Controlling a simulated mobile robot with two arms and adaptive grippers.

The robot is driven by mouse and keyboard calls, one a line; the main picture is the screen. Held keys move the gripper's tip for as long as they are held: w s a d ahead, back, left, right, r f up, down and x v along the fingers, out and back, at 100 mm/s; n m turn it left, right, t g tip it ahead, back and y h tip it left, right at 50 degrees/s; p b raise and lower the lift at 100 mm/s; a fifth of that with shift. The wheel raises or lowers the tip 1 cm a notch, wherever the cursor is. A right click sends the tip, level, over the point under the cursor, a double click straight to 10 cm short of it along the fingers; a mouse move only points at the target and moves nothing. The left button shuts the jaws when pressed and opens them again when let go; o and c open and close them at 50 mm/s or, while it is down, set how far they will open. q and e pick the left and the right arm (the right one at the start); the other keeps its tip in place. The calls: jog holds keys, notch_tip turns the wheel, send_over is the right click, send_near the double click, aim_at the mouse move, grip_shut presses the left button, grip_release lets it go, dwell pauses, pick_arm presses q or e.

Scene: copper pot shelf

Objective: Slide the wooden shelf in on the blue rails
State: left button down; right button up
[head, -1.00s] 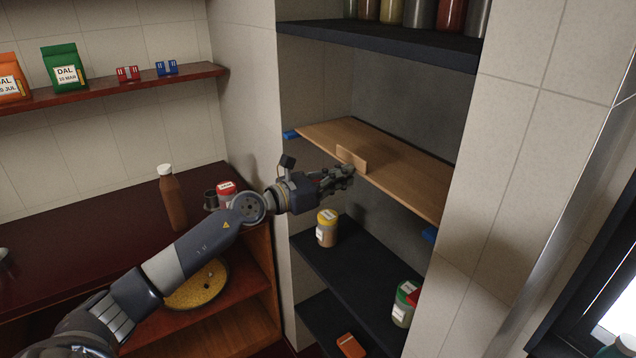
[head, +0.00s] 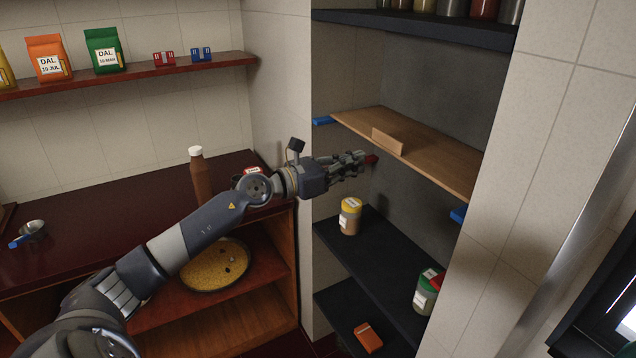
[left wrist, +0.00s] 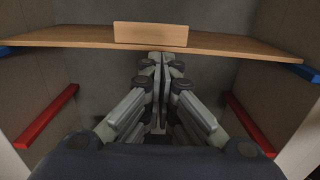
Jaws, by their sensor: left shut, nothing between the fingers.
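The wooden shelf (head: 430,152) is a light brown board in the alcove, level with the blue rails. The left blue rail (head: 322,121) and right blue rail (head: 458,214) stick out past its front corners. A small upright wooden block (head: 388,141) stands at its front edge. My left gripper (head: 364,158) is shut and empty, just below and in front of that edge. In the left wrist view the shut fingertips (left wrist: 165,58) point inward under the block (left wrist: 150,34); whether they touch the board cannot be told. My right gripper is not in view.
Red rails run along both walls below the board, left (left wrist: 47,118) and right (left wrist: 250,122). A dark shelf lower down holds a yellow-lidded jar (head: 350,216) and a green-lidded jar (head: 427,292). A dark shelf (head: 430,28) with jars is above. Tiled walls flank the alcove.

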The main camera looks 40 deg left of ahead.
pick_arm(q)
jog(key=b+v, duration=0.3)
jog(key=v, duration=0.3)
jog(key=shift+s+a+f+b, duration=0.3)
jog(key=shift+a, duration=0.05)
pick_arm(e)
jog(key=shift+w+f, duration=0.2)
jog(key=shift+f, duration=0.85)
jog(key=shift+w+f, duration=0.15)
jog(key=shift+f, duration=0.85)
